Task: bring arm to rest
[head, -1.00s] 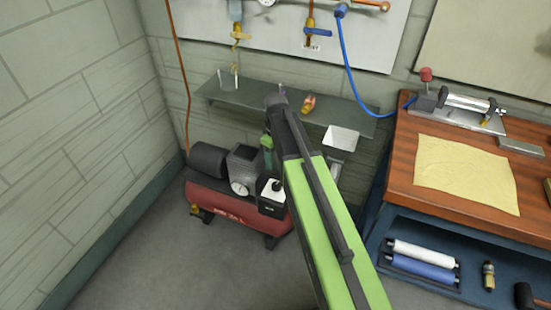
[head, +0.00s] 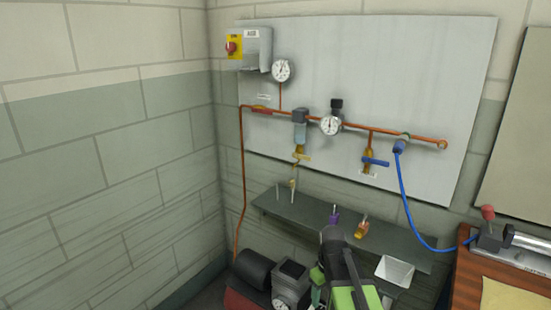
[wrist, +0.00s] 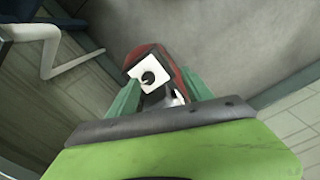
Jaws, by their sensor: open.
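My gripper (wrist: 159,77) shows in the wrist view with two green fingers spread apart, and nothing is held between them. Beyond the fingers lies a white square plate with a black knob (wrist: 148,76), on a box in front of the red compressor (wrist: 137,57). In the head view my green and black arm reaches up from the bottom edge, in front of the shelf. The fingers are mostly hidden there behind the arm and cut by the frame's bottom.
The compressor's dark motor (head: 252,268) is below left. A wooden bench (head: 467,279) stands at right. A blue hose (head: 412,218) hangs from the wall pipe.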

